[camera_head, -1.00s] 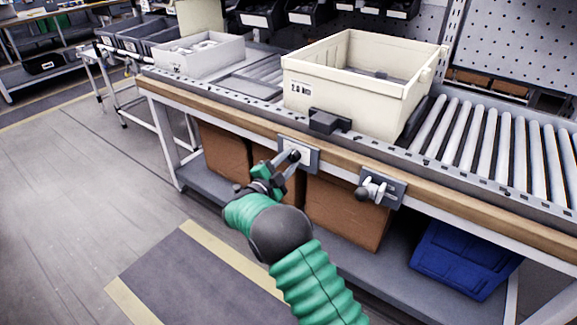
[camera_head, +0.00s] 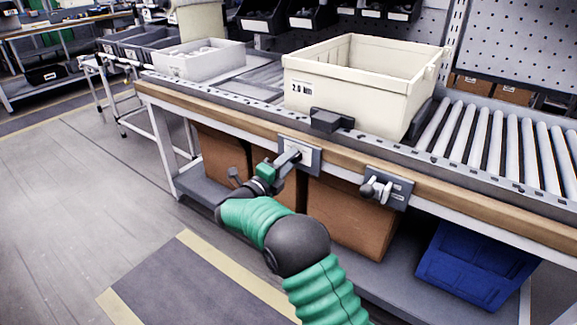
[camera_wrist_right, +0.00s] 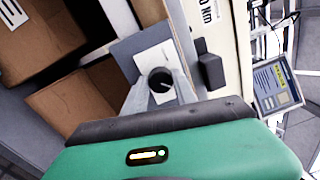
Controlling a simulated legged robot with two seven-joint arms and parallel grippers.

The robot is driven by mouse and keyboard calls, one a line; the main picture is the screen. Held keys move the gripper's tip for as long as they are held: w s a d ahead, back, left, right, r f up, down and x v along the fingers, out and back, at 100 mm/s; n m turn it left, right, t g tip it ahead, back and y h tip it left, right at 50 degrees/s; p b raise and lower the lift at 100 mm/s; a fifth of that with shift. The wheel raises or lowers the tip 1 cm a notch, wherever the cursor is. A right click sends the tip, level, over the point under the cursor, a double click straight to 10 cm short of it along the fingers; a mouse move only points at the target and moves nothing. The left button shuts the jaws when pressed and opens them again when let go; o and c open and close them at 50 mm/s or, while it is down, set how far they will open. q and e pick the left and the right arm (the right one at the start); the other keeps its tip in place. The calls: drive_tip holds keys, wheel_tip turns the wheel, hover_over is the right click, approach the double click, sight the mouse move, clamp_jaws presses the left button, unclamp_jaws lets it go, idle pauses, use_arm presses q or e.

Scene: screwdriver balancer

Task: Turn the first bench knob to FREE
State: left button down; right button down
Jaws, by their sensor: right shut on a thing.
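The first bench knob sits on a grey plate (camera_head: 308,160) on the wooden front edge of the bench. My right gripper (camera_head: 290,159) reaches it from the front, shut on the knob. In the right wrist view the round dark knob end (camera_wrist_right: 160,81) shows between the two grey fingers, in front of the plate's white label (camera_wrist_right: 155,62). The label's words cannot be read. The fingers hide much of the knob. A second knob (camera_head: 376,188) on its own plate is farther right, apart from the gripper. My left gripper is not in view.
A cream bin (camera_head: 350,100) marked 2.0 stands on the roller conveyor (camera_head: 495,140), behind a dark block (camera_head: 326,121). Cardboard boxes (camera_head: 350,220) and a blue crate (camera_head: 478,268) sit on the shelf below. The floor at left is clear.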

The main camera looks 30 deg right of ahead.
drive_tip(key=shift+s+f+m, duration=0.1)
drive_tip(key=shift+f+m, duration=0.2)
drive_tip(key=shift+f, duration=0.05)
drive_tip(key=c, duration=1)
unclamp_jaws()
drive_tip(key=shift+r, duration=0.15)
drive_tip(key=shift+a, duration=0.1)
drive_tip(key=p+v, duration=0.5)
drive_tip(key=v, duration=1.1)
drive_tip(key=shift+a+p, duration=0.3)
drive_tip(key=shift+a, duration=0.05)
